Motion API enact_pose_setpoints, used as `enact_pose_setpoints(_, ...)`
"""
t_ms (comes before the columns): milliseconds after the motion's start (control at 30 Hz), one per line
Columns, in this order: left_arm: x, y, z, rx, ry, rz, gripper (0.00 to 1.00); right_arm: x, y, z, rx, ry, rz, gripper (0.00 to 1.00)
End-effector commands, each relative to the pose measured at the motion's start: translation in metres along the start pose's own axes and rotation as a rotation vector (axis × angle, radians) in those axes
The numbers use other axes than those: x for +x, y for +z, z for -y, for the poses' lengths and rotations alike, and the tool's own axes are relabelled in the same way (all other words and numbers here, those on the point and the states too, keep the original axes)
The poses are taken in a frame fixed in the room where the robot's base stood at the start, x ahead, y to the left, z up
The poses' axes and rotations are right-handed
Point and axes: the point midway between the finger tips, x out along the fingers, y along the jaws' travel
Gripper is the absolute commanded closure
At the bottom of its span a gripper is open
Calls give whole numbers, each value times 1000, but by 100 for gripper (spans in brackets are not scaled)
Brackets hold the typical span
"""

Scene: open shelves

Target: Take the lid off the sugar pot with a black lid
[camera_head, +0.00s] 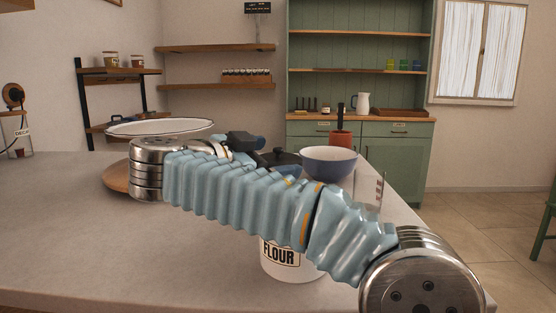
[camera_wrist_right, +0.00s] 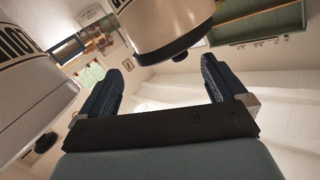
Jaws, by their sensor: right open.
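A black lid with a knob (camera_head: 279,156) shows in the head view behind my right arm. The pot under it is hidden there. In the right wrist view, a white pot (camera_wrist_right: 140,22) appears upside down with a black lid (camera_wrist_right: 175,48). Its lettering is cut off, so I cannot read it. My right gripper (camera_wrist_right: 165,80) is open, with the lid and its small knob ahead of the gap between its fingers, apparently not gripped. In the head view the right gripper (camera_head: 262,155) is partly hidden by its wrist. My left gripper is out of view.
A white FLOUR pot (camera_head: 290,265) stands nearer, partly behind my arm. A blue bowl (camera_head: 328,160) and a terracotta pot (camera_head: 341,139) stand to the right of the lid. The counter's left front (camera_head: 100,250) is clear.

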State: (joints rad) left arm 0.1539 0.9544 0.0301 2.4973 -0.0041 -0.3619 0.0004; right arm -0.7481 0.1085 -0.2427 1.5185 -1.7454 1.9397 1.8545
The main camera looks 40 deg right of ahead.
Motion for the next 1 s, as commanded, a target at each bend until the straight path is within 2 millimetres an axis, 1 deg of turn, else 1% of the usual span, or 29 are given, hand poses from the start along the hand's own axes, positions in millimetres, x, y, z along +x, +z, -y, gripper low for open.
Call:
enact_pose_setpoints(100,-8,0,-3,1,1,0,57,18,-1,2,-2,3,-1,2)
enact_pose_setpoints(200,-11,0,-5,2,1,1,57,34,0,2,-1,4,0,2)
enact_pose_setpoints(300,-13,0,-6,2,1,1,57,45,1,2,-1,3,0,2)
enact_pose_setpoints(400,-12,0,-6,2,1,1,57,49,2,2,-2,1,0,2)
enact_pose_setpoints(567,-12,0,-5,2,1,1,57,48,3,2,-1,1,0,2)
enact_pose_setpoints(1000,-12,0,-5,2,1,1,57,48,2,2,-1,1,0,69)
